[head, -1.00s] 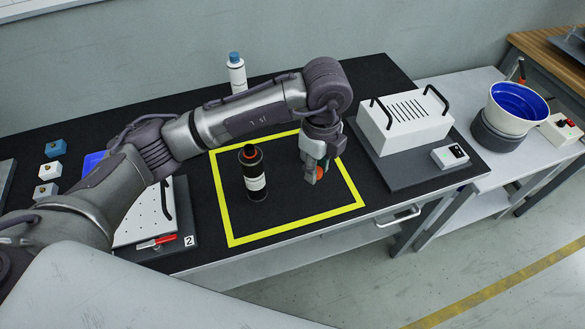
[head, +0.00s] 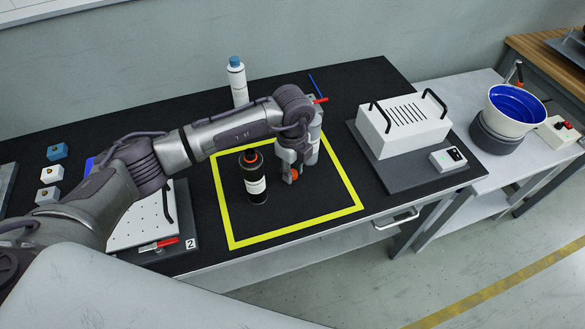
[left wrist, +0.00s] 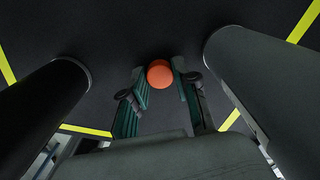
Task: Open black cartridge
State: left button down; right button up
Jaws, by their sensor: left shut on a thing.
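The black cartridge (head: 256,184) stands upright inside the yellow outlined square, left of its middle. It has a white label, and orange-red shows at its top. My left gripper (head: 290,175) points down just right of the cartridge, apart from it. It is shut on a small round orange piece, which looks like a cap (head: 293,174). In the left wrist view the orange cap (left wrist: 159,72) sits between the fingertips, above the black mat. My right gripper is not in view.
A white bottle with a blue cap (head: 236,82) stands at the back. A white box with black handles (head: 405,128) is on the right. A perforated white plate (head: 140,222) is at left. The yellow square's front right (head: 318,205) is clear.

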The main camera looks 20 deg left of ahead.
pick_arm(q)
jog(key=shift+f, duration=0.1)
jog(key=c, duration=0.9)
grip_release()
jog(key=shift+o, duration=0.2)
jog(key=shift+r, duration=0.3)
notch_tip(320, 180, up, 12)
jog(key=shift+f+b, duration=0.15)
jog(key=shift+b, duration=0.25)
